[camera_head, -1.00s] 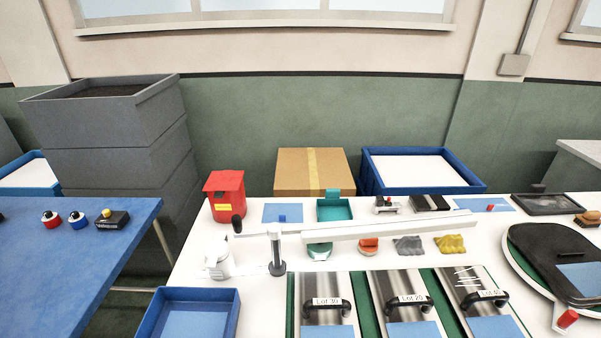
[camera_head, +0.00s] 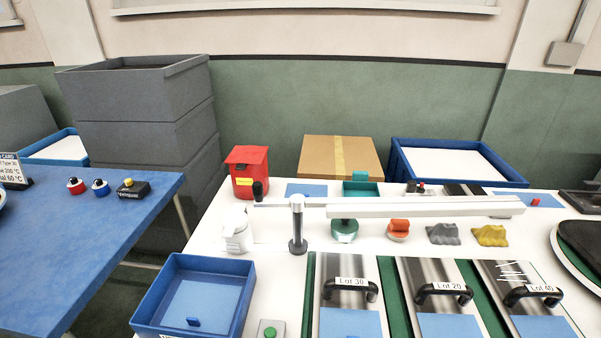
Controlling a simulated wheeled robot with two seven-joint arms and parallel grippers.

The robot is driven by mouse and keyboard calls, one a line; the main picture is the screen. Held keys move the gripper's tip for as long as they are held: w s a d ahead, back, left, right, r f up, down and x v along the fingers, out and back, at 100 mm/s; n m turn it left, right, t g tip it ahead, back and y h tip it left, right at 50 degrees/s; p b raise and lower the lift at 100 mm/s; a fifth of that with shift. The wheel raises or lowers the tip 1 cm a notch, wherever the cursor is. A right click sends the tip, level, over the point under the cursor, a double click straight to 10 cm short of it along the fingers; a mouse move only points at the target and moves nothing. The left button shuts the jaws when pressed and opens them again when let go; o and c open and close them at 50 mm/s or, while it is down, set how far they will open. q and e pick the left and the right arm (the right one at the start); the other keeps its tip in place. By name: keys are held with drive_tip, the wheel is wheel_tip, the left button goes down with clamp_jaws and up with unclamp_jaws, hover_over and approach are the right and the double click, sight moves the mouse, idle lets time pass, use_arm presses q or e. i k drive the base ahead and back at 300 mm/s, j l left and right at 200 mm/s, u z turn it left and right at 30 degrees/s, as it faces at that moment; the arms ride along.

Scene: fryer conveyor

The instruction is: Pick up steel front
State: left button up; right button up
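Three steel fronts lie side by side on a green mat (camera_head: 387,290) at the lower right. Each has a black bar handle, a white label and a blue patch at its near end. The left front (camera_head: 345,266) reads Lot 30, the middle one (camera_head: 430,270) reads Lot 20, and the right one (camera_head: 495,272) seems to read Lot 40. The right front has white scratch-like lines near its far end. Their near ends are cut off by the picture's bottom edge. Neither of my grippers is in view.
A blue tray (camera_head: 150,318) sits left of the fronts, beside a green button (camera_head: 270,331). A white bar on a post (camera_head: 297,225) crosses behind them. A red box (camera_head: 247,172) and cardboard box (camera_head: 340,157) stand behind. A blue table (camera_head: 95,235) is at left.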

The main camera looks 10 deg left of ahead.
sight(512, 287)
drive_tip(key=j, duration=0.85)
drive_tip(key=z, duration=1.35)
drive_tip(key=i+j, duration=0.05)
